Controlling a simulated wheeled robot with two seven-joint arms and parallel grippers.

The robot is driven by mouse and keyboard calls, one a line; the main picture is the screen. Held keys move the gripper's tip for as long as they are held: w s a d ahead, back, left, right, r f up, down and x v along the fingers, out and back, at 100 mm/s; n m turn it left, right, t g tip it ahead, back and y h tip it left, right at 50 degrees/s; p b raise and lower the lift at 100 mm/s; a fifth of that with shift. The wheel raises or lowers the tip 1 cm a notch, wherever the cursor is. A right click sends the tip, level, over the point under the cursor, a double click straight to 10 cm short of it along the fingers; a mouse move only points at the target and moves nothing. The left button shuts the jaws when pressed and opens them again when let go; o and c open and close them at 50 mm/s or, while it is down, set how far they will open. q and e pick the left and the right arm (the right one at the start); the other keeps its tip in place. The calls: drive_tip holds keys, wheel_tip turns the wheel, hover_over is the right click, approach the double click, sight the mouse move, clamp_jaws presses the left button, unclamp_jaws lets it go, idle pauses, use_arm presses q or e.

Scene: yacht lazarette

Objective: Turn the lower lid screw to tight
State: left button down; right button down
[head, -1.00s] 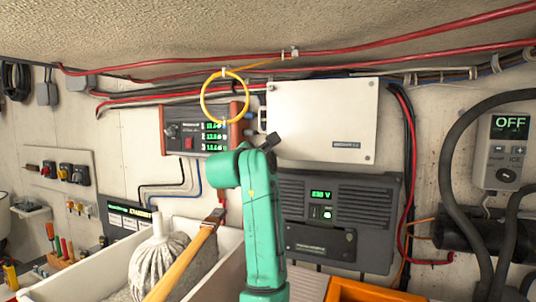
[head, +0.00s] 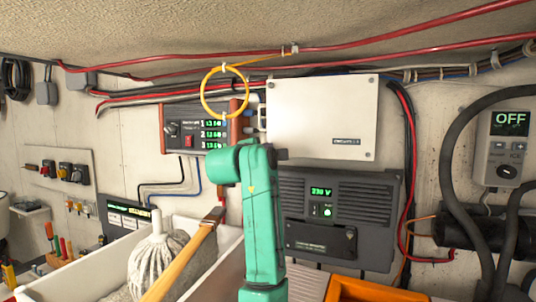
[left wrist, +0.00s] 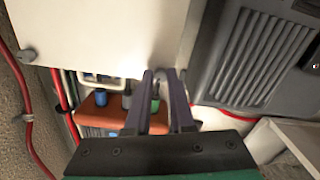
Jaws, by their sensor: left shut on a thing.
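The white lid box (head: 322,115) is on the wall in the head view, with small screws at its visible corners. The upper left lid screw (head: 271,86) also shows in the left wrist view (left wrist: 28,56). The lower lid screw, at the lower left corner, is hidden behind my green left arm in the head view. In the left wrist view, my left gripper (left wrist: 166,73) has its fingertips close together at that corner of the lid (left wrist: 110,30). It is shut on the screw, which the fingers cover. My right gripper is not in view.
A display unit with a red switch (head: 200,130) is left of the lid. A dark vented unit (head: 345,215) is just below it. A yellow ring (head: 204,108) hangs from the cables.

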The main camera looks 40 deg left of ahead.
use_arm(q)
drive_tip(key=m+b, duration=0.1)
drive_tip(key=m, duration=0.5)
drive_tip(key=m+b, duration=0.1)
drive_tip(key=m, duration=0.4)
drive_tip(key=shift+s+r+m, duration=0.1)
drive_tip(key=shift+m, duration=0.3)
idle(0.3)
drive_tip(key=c, duration=0.9)
unclamp_jaws()
drive_tip(key=shift+a, duration=0.1)
drive_tip(key=shift+o, duration=0.7)
drive_tip(key=shift+w+f, duration=0.2)
drive_tip(key=shift+b, duration=0.35)
